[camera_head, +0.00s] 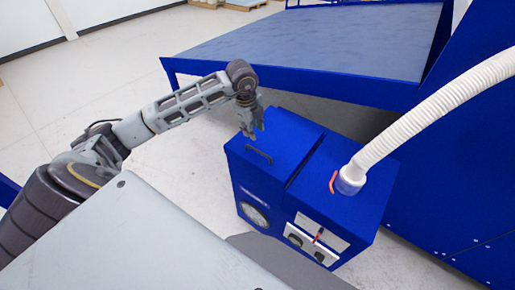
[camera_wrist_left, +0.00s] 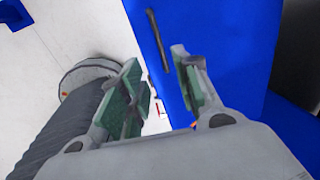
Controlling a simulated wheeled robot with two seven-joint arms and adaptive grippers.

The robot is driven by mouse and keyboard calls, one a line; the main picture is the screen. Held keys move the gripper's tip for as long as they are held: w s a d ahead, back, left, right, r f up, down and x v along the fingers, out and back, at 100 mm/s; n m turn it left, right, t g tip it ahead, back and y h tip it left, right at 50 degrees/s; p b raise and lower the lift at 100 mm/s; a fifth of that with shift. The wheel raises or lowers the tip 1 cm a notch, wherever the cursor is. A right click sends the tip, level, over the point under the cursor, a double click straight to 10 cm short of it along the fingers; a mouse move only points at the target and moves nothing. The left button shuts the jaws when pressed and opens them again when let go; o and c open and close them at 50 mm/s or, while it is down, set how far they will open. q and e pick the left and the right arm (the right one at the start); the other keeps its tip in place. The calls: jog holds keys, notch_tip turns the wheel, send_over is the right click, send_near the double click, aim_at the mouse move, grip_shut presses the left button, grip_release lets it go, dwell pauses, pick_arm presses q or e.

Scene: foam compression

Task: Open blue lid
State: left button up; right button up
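The blue lid (camera_head: 287,140) is the left top cover of a blue box-shaped machine (camera_head: 330,212) and lies flat and shut. A dark bar handle (camera_head: 258,154) sits near its left edge. My left gripper (camera_head: 251,133) points down over the lid, just behind the handle. In the left wrist view, the lid (camera_wrist_left: 225,45) fills the upper right and the handle (camera_wrist_left: 158,38) shows beyond the fingertips. My left gripper (camera_wrist_left: 157,72) is open there, with nothing between its green-padded fingers. I cannot tell whether a finger touches the lid. My right gripper is not in view.
A white ribbed hose (camera_head: 430,115) joins the machine's right top, beside a red lever (camera_head: 333,181). A large blue-framed table (camera_head: 320,45) stands behind. A grey panel (camera_head: 130,235) fills the near left. The floor (camera_head: 90,85) at left is clear.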

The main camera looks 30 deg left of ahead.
pick_arm(q)
jog(key=f, duration=0.4)
jog(key=w+f+p, duration=0.1)
jog(key=f, duration=0.3)
jog(key=w+f+p, duration=0.1)
jog(key=f, duration=0.4)
jog(key=shift+w+d, duration=0.1)
jog(key=shift+w, duration=0.15)
jog(key=shift+c, duration=0.4)
grip_shut()
